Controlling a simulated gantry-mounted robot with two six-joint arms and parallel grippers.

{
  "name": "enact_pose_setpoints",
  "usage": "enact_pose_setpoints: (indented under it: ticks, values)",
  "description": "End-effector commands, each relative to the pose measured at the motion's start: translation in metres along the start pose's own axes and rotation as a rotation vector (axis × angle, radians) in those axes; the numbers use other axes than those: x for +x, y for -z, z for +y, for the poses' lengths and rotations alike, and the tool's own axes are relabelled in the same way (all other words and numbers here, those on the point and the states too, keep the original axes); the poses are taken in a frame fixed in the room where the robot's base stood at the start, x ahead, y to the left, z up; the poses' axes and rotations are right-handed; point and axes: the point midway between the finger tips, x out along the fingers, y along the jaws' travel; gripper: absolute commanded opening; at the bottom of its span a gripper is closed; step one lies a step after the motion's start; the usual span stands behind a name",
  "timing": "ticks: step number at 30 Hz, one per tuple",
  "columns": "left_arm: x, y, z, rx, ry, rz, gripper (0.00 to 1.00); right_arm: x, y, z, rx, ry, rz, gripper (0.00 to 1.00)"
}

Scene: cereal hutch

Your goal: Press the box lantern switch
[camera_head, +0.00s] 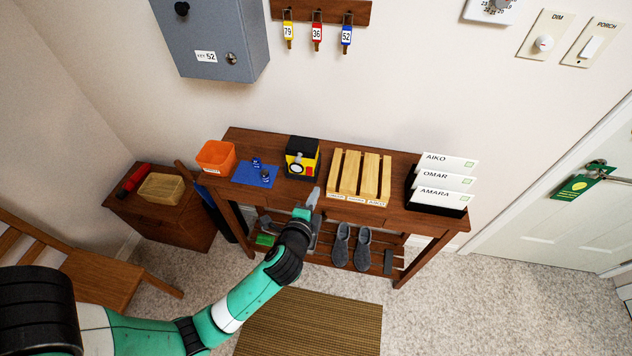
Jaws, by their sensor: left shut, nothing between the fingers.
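The box lantern (302,157) is a small yellow and black box with a round white lens on its front. It stands upright on the wooden console table (395,206), between the blue mat and the wooden slatted rack. My left gripper (314,197) is shut and empty. In the picture it shows just below and to the right of the lantern, near the table's front edge, and apart from the lantern. My right gripper is not in view.
An orange bin (216,156) and a blue mat (254,174) with small dark items lie left of the lantern. The slatted rack (358,177) stands close on its right, then a card holder (437,203). A grey key box (215,40) hangs above. A chair (100,268) stands front left.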

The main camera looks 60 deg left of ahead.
Motion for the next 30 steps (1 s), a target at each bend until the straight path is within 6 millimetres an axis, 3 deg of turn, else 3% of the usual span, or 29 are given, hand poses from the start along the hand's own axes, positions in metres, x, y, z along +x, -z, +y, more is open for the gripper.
enact_pose_setpoints:
  ticks: [1,3,6,17,23,30]
  values:
    - [-0.006,-0.018,0.016,0.027,-0.043,-0.029,0.00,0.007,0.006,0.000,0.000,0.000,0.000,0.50]
    - [-0.012,-0.034,0.033,0.046,-0.080,-0.054,0.00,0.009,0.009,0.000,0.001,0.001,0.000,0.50]
    - [-0.017,-0.047,0.043,0.057,-0.105,-0.075,0.00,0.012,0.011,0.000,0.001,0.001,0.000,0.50]
    - [-0.014,-0.048,0.043,0.051,-0.102,-0.077,0.00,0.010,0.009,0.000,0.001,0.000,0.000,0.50]
    - [0.008,-0.050,0.046,0.048,-0.101,-0.079,0.00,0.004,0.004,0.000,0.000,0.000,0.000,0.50]
    - [0.059,-0.054,0.052,0.047,-0.100,-0.079,0.00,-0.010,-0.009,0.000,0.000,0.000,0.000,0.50]
